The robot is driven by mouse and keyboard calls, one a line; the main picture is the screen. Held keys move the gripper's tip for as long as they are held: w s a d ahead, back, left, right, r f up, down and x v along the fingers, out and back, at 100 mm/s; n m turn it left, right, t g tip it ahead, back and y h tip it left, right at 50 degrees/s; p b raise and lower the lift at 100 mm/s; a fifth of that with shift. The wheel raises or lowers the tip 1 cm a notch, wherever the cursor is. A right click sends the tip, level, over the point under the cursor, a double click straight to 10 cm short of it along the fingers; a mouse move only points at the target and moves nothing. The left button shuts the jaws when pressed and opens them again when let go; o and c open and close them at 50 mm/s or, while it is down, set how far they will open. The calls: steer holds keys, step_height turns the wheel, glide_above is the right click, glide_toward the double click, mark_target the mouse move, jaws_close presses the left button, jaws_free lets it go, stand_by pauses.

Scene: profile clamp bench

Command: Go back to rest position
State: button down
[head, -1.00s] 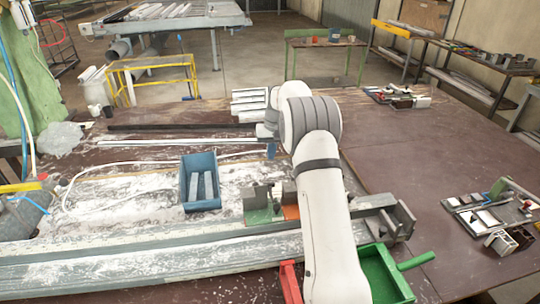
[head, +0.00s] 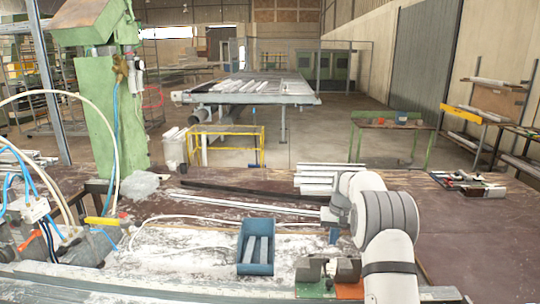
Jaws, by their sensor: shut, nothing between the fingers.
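My arm rises from the lower right, and its white wrist hangs over the bench. My gripper (head: 334,236) shows only as a small blue-grey tip below the wrist, pointing down and shut, with nothing seen in it. It is above the bench, to the right of a blue bin (head: 243,265) that holds grey profile pieces (head: 258,250). A clamp fixture with a green block (head: 310,288) and an orange block (head: 349,290) sits nearer, below the gripper in the picture. My arm hides part of the bench behind it.
White profiles (head: 318,170) lie stacked behind my wrist. Long bars (head: 250,203) cross the bench (head: 470,240) to the left. A green column (head: 105,100) with hoses stands at left. The bench's right side is mostly clear, with a small tool group (head: 468,184) at its far edge.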

steer(key=s+a+r+t+b, duration=0.1)
steer(key=s+a+r+b, duration=0.15)
steer(key=s+r, duration=0.55)
steer(key=s+a+r+t+b, duration=0.1)
steer(key=s+a+r, duration=0.25)
steer(key=s, duration=0.75)
steer(key=s+f+b, duration=0.1)
steer(key=s+f, duration=0.1)
steer(key=s, duration=1)
steer(key=s+f+n+t+h+b, duration=0.1)
steer(key=s+f, duration=0.1)
steer(key=s, duration=1)
steer(key=shift+s+a+f+b, duration=0.2)
steer(key=shift+a+f+b, duration=0.1)
steer(key=shift+a+b, duration=0.1)
